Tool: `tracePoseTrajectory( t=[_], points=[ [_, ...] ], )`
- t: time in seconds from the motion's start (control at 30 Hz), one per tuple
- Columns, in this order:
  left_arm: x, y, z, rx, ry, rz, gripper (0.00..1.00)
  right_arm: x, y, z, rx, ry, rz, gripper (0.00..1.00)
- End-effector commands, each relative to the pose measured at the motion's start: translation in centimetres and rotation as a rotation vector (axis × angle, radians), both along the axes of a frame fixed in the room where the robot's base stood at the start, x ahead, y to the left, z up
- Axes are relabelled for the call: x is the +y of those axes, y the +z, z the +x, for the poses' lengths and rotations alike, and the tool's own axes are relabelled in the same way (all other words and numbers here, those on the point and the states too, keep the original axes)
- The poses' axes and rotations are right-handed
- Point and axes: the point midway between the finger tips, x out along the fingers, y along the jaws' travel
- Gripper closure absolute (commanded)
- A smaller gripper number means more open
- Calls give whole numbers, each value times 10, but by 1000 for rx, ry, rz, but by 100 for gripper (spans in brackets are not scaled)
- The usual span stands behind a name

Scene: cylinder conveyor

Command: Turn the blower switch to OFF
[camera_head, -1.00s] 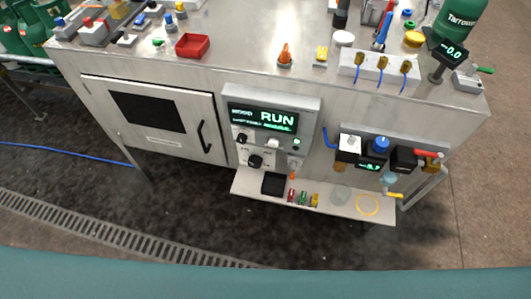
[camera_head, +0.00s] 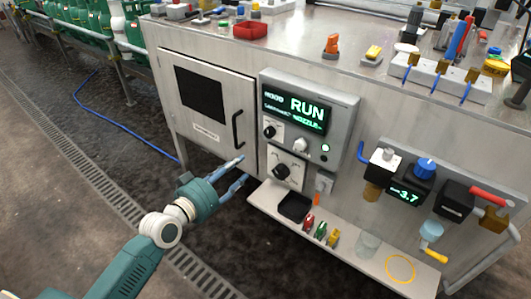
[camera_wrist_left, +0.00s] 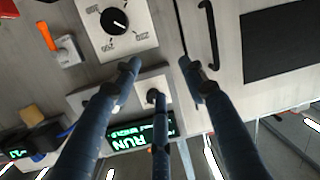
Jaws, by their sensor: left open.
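The control panel (camera_head: 310,115) on the cabinet front has a lit display reading RUN. Below the display are a small black knob (camera_head: 269,132) and a white knob (camera_head: 300,145). Lower down, a larger black knob (camera_head: 283,170) sits on a white labelled plate; it shows in the left wrist view (camera_wrist_left: 114,21) too. The labels are too small to read, so I cannot tell which control is the blower switch. My left gripper (camera_head: 241,170) is open and empty, left of the larger knob and apart from it. In the left wrist view its fingertips (camera_wrist_left: 160,70) spread before the panel. My right gripper is out of view.
A shelf (camera_head: 345,250) below the panel holds a black tray (camera_head: 295,207) and small coloured items. A door handle (camera_head: 237,130) stands out left of the panel. A small box with an orange lever (camera_wrist_left: 46,36) is beside the larger knob.

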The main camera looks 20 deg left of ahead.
Motion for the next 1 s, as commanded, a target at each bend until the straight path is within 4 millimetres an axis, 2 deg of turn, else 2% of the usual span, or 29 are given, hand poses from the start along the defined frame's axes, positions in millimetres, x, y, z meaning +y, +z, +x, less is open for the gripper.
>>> tracePoseTrajectory(
  t=[0.1, 0.2, 0.3, 0.47, 0.8, 1.0],
  points=[
    [-16, 40, -2, -95, -51, -27, 57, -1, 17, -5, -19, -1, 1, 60],
    [-24, 61, -5, -134, -74, -41, 57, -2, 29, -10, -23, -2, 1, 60],
    [-29, 71, -3, -149, -83, -48, 57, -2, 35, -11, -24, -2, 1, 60],
    [-36, 73, 17, -151, -83, -51, 57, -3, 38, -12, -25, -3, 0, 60],
    [-57, 71, 76, -148, -82, -49, 57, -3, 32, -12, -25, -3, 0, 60],
    [-63, 70, 92, -146, -83, -47, 57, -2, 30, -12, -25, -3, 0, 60]
  ],
)
